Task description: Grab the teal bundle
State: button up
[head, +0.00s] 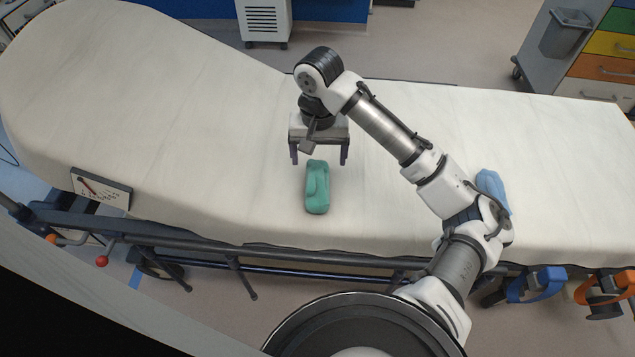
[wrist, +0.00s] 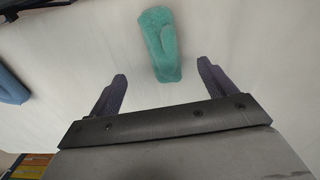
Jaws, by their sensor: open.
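The teal bundle (head: 317,188) lies on the white-sheeted stretcher (head: 215,150), near its front edge, long side running front to back in the head view. My gripper (head: 319,160) is open and empty, with its fingers pointing down just behind the far end of the bundle. In the wrist view the bundle (wrist: 160,45) lies beyond the fingertips, roughly centred between them. I cannot tell the exact height of the fingertips above the sheet.
A blue bundle (head: 493,188) lies on the sheet to the right, partly behind my arm; it also shows at the left of the wrist view (wrist: 12,87). A dark side rail (head: 200,236) runs along the stretcher's front. The sheet left of the teal bundle is clear.

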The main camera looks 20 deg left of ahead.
notch_tip(320, 180, down, 6)
jog(key=shift+r+b, duration=0.15)
jog(key=shift+b, duration=0.15)
jog(key=shift+w+a+f, duration=0.1)
jog(key=shift+w+f, duration=0.05)
jog(key=shift+f, duration=0.75)
jog(key=shift+w+a+f, duration=0.1)
jog(key=shift+f, duration=0.85)
jog(key=shift+w+a+f, duration=0.1)
jog(key=shift+w+f, duration=0.05)
jog(key=shift+f, duration=0.75)
jog(key=c, duration=1.2)
jog(key=shift+r, duration=0.15)
